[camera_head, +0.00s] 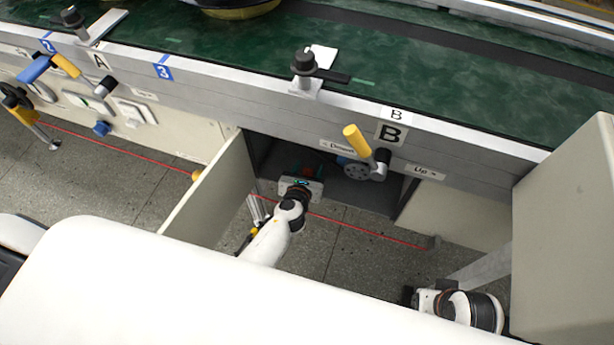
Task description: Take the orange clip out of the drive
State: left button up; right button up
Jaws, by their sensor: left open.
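My left arm reaches into the open compartment under the conveyor, and its gripper (306,177) is open, its fingers mostly hidden behind its own body. A small reddish-orange spot (309,171) shows just beyond the gripper; it may be the orange clip, but it is too small to be sure. The drive cannot be made out clearly; dark and greenish parts lie around the gripper inside the compartment. I cannot tell whether the fingers touch anything. My right gripper (411,297) is low at the right, away from the compartment, with its fingers hardly visible.
An open cabinet door (208,195) stands left of my left arm. The green conveyor belt (430,85) runs above. A beige panel (565,230) stands at the right.

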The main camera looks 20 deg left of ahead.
pick_arm(q)
jog(key=shift+w, duration=0.15)
jog(key=c, duration=1)
